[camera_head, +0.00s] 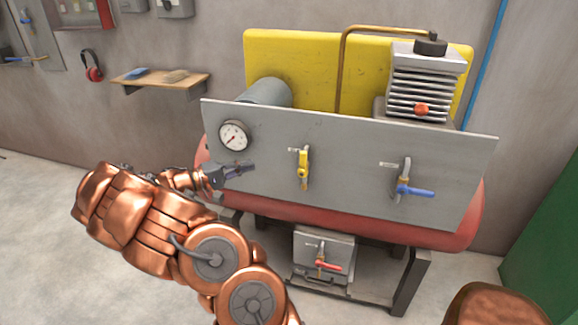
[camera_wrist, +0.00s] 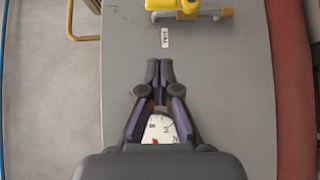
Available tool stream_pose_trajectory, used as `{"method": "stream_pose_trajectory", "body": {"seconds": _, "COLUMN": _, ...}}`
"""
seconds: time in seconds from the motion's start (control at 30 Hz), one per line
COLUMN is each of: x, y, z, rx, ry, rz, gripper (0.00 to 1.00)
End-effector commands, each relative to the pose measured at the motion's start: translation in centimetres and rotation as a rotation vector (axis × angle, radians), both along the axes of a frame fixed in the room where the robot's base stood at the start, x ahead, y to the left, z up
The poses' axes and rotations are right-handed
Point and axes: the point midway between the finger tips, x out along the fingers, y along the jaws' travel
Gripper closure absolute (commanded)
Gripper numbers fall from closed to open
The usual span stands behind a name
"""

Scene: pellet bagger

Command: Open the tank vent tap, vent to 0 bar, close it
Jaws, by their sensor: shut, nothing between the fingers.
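A yellow-handled tap (camera_head: 303,168) stands on the grey panel (camera_head: 350,150), its handle upright; it also shows at the wrist view's top edge (camera_wrist: 187,6). A small label (camera_wrist: 165,37) lies beside it, too small to read surely. A blue-handled tap (camera_head: 415,191) is farther right, its handle roughly level. I cannot tell from lettering which is the vent tap. A round gauge (camera_head: 234,135) is at the panel's left; its needle reading is too small to read. My gripper (camera_head: 251,168) is shut and empty, below the gauge and left of the yellow tap, apart from it.
The red tank (camera_head: 470,215) lies behind the panel on a dark stand. A red-handled tap (camera_head: 328,266) sits on a lower box. A compressor block (camera_head: 425,85) and a brass pipe (camera_head: 341,70) rise behind the panel. A shelf (camera_head: 160,82) hangs left.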

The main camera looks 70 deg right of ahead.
Motion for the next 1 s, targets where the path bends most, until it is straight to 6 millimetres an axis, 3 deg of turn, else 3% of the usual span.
{"method": "stream_pose_trajectory", "body": {"seconds": 0.27, "x": -0.6, "y": -1.6, "z": -0.5, "rx": -0.009, "ry": 0.006, "rz": 0.01, "gripper": 1.0}}
{"method": "stream_pose_trajectory", "body": {"seconds": 0.77, "x": -6.2, "y": -8.2, "z": -0.6, "rx": -0.008, "ry": 0.006, "rz": 0.005, "gripper": 1.0}}
{"method": "stream_pose_trajectory", "body": {"seconds": 1.0, "x": -8.7, "y": -8.4, "z": -0.6, "rx": -0.009, "ry": 0.008, "rz": 0.009, "gripper": 1.0}}
